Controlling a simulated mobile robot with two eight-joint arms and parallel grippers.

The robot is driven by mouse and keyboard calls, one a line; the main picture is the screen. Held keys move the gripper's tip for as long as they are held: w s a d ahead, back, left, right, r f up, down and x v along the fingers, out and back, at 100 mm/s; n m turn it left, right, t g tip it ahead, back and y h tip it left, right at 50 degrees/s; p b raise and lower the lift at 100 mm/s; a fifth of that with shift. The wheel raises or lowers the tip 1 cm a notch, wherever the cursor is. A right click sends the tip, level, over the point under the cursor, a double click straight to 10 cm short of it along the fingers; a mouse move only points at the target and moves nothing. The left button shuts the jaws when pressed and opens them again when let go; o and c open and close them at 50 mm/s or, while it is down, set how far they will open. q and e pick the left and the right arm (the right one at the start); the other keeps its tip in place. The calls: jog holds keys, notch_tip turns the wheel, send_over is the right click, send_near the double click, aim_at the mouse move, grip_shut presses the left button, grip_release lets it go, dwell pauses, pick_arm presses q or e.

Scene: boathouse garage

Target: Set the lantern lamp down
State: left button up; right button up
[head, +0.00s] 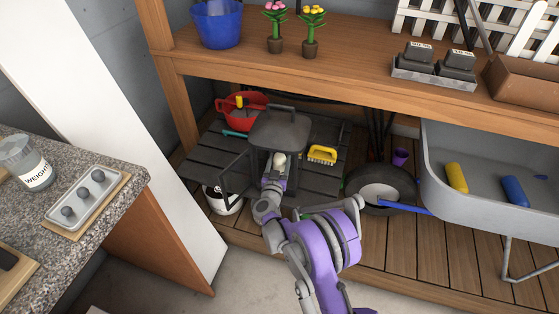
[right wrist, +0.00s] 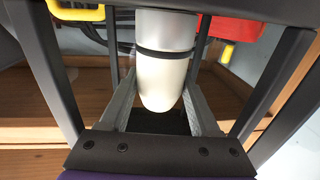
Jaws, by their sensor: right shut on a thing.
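The lantern lamp (right wrist: 164,62) is a white, round-ended cylinder with a thin black band. In the right wrist view it stands between the two grey fingers of my right gripper (right wrist: 161,92), which is shut on it. In the head view its pale body (head: 280,159) shows inside the dark lantern (head: 281,127), under the cap. My right gripper (head: 277,172) reaches into the lantern from the front. A dark open frame, apparently the lantern's door (head: 236,175), stands to the left. The lamp's contact with the lantern floor is hidden. My left gripper is not in view.
The lantern stands on a dark slatted platform (head: 206,161) under a wooden bench (head: 350,66). Lantern posts flank my fingers closely.

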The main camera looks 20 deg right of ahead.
jog(key=shift+f, duration=0.1)
jog(key=o, duration=1.5)
jog(key=shift+o, duration=0.2)
jog(key=p+v, duration=0.2)
jog(key=v, duration=0.9)
jog(key=shift+w, duration=0.1)
grip_shut()
